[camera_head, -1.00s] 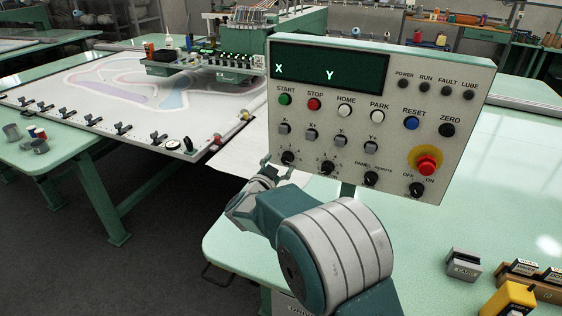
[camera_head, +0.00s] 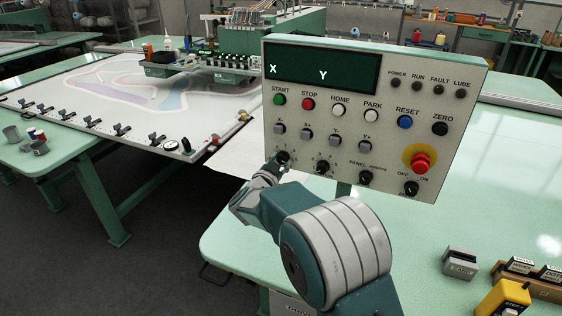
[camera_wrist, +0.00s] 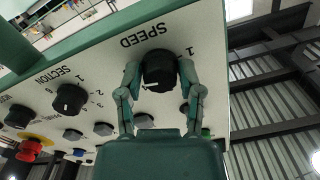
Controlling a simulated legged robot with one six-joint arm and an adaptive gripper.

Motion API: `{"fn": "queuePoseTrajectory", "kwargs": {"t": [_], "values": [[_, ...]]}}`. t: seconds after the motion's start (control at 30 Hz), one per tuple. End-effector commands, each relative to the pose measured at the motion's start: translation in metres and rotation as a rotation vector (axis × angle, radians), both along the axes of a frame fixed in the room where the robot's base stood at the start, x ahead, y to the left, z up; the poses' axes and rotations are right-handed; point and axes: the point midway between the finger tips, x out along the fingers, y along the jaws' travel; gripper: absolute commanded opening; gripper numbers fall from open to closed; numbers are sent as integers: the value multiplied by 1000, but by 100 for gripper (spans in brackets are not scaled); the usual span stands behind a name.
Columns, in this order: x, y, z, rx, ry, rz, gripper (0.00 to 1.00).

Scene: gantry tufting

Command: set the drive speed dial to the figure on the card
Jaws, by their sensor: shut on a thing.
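The speed dial (camera_wrist: 160,66) is a round black knob on the pale control panel, under the word SPEED in the wrist view. My gripper (camera_wrist: 159,76) has one finger on each side of it and is shut on the knob. Figures 1 and 4 show beside the dial; the fingers hide others, and I cannot tell its pointer setting. In the head view the speed dial (camera_head: 283,157) is at the panel's lower left, with my gripper (camera_head: 274,167) at it. A small grey block with a label (camera_head: 460,262) lies on the table; its lettering is unreadable.
The section dial (camera_wrist: 69,99) is beside the speed dial. The red emergency button (camera_head: 421,163) is at the panel's right. A yellow pendant (camera_head: 504,298) and dark blocks (camera_head: 519,267) lie at the table's right.

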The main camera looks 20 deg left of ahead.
Motion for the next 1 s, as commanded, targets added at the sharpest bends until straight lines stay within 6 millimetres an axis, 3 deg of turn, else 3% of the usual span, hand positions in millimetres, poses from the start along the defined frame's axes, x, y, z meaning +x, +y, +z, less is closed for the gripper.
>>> {"fn": "queuePoseTrajectory", "kwargs": {"t": [0.37, 1.0], "values": [[0, 0, 0, -212, 16, 1, 0], [0, 1, 1, -816, 60, 4, 0]]}}
